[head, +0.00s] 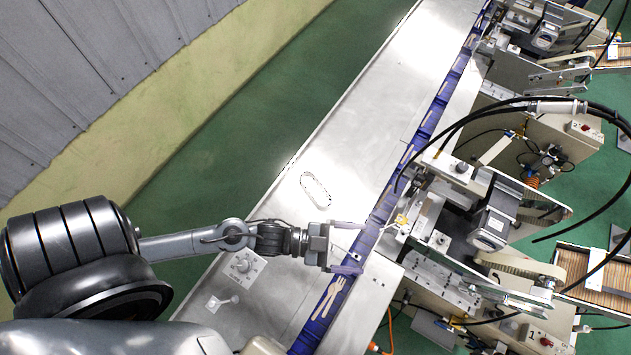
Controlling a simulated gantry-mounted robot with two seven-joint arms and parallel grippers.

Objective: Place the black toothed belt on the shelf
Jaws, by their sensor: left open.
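A thin toothed loop (316,190) lies on the bare metal surface (345,130). It is a narrow oval and looks like the belt, though glare makes its colour hard to judge. My left gripper (350,247) is open, with its two fingers apart, below and to the right of the loop and not touching it. The fingers reach over the edge of the blue conveyor channel, and nothing shows held between them. I cannot make out a distinct shelf in this view. My right gripper is not in view.
The blue channel (318,325) carries several wooden sticks (332,297) along the metal surface. Machine units with rollers, cables and pale belts (520,264) crowd the right side. A small plate with knobs (242,266) sits near my left arm. The metal above the loop is clear.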

